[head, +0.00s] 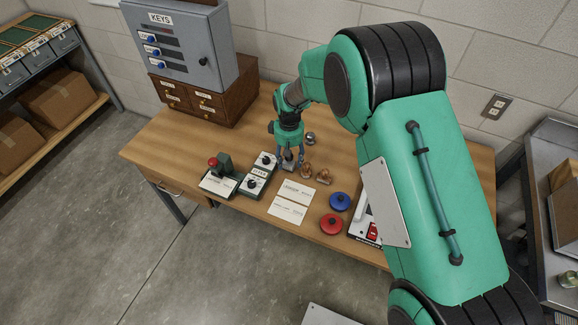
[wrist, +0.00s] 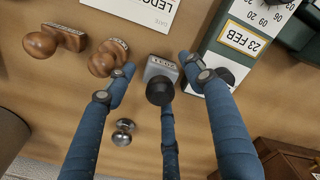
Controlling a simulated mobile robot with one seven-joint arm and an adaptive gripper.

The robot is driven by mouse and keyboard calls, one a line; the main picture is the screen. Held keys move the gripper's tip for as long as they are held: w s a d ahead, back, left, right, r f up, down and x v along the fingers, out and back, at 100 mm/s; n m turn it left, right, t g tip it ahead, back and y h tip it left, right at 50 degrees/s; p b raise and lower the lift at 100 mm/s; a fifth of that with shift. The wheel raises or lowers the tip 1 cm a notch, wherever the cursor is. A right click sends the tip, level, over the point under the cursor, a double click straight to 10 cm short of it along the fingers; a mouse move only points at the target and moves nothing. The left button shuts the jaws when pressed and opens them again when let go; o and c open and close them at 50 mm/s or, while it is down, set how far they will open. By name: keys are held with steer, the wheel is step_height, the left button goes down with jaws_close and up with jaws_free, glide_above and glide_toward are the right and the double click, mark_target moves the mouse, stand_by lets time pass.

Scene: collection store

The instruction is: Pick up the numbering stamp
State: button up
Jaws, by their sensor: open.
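The numbering stamp (wrist: 160,76) is a small grey metal block with a row of digits and a round black knob, standing on the desk in the wrist view. My gripper (wrist: 157,70) is open around it, with one blue finger to its left, one to its right and a third below it in the picture. Gaps show between the stamp and the left and right fingers; I cannot tell whether the third finger touches it. In the head view my gripper (head: 290,160) points down at the desk and largely hides the stamp.
A date block (wrist: 240,40) is close on the right. A metal knob (wrist: 122,133) sits nearby. In the head view, cards (head: 297,191), a blue tin (head: 340,201) and a red tin (head: 331,224) lie in front.

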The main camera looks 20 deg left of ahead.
steer(key=shift+f, duration=0.8)
jaws_close()
steer(key=shift+r, duration=0.1)
steer(key=shift+r, duration=0.8)
step_height(320, 180, up, 2)
steer(key=shift+r+p, duration=0.2)
steer(key=shift+p, duration=0.45)
steer(key=s+d+p, duration=0.1)
steer(key=s+d, duration=0.2)
steer(key=s, duration=0.1)
steer(key=s+d, duration=0.3)
steer(key=s, duration=0.1)
steer(key=s+d+r+p, duration=0.1)
steer(key=s+d, duration=0.3)
steer(key=shift+s+p, duration=0.2)
steer(key=shift+p, duration=0.1)
